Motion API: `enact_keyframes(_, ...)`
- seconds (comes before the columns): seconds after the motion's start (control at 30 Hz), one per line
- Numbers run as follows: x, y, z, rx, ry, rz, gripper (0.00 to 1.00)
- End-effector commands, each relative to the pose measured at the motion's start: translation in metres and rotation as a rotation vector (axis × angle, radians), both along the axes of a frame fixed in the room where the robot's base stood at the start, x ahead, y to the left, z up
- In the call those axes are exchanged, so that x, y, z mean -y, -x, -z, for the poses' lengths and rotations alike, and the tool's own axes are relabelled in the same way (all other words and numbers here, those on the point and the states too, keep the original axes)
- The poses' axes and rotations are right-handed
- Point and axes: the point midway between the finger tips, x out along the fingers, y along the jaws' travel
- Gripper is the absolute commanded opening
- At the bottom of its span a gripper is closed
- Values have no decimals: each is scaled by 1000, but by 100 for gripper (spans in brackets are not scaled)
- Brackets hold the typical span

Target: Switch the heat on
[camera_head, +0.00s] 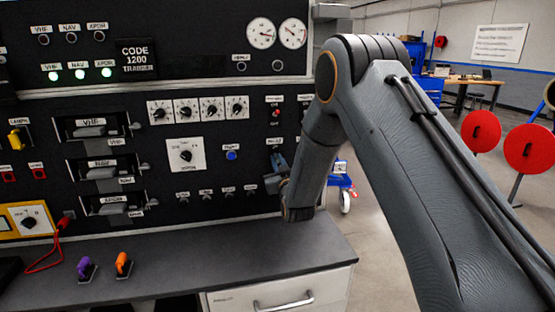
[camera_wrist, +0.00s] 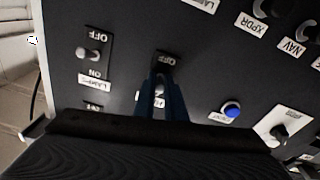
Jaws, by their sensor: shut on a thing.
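My gripper (camera_wrist: 160,82) has two blue fingers closed around the lever of a toggle switch on a dark plate (camera_wrist: 165,58) marked OFF. The fingers hide most of the lever, and the switch's name label is not readable, so I cannot tell its position or confirm that it is the heat switch. In the head view my gripper (camera_head: 276,166) is at the right side of the black panel (camera_head: 140,130), partly hidden by my wrist.
A similar toggle switch (camera_wrist: 95,54) with OFF and ON marks sits beside it in the wrist view. A blue button (camera_wrist: 232,109) and a rotary knob (camera_wrist: 279,132) are on the other side. A desk (camera_head: 190,262) juts out below the panel.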

Motion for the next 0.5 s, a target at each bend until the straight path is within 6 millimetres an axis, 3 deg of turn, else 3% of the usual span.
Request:
enact_keyframes(0.1, 0, 1, -11, -99, 29, 0, 0)
enact_keyframes(0.5, -1, -1, -21, -397, 115, -1, 0)
